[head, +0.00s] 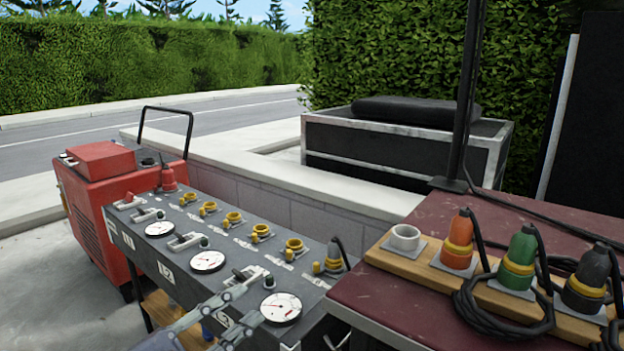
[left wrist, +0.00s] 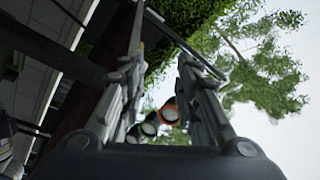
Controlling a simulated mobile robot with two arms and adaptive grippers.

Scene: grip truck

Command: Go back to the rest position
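My left gripper (head: 240,304) reaches in from the bottom left, low in front of the grey control panel (head: 185,225). Its pale grey fingers overlap the panel's front edge in the picture, close to the nearest white dial (head: 281,307). I cannot tell whether they touch the panel. In the left wrist view the two fingers of the left gripper (left wrist: 163,50) stand apart with nothing held between them. My right gripper is in neither view.
A dark red table (head: 385,290) at right bears a wooden strip with orange (head: 459,240), green (head: 520,258) and black (head: 587,280) plugs and loose cables. A red machine (head: 95,200) stands at left. A low wall (head: 290,195) runs behind.

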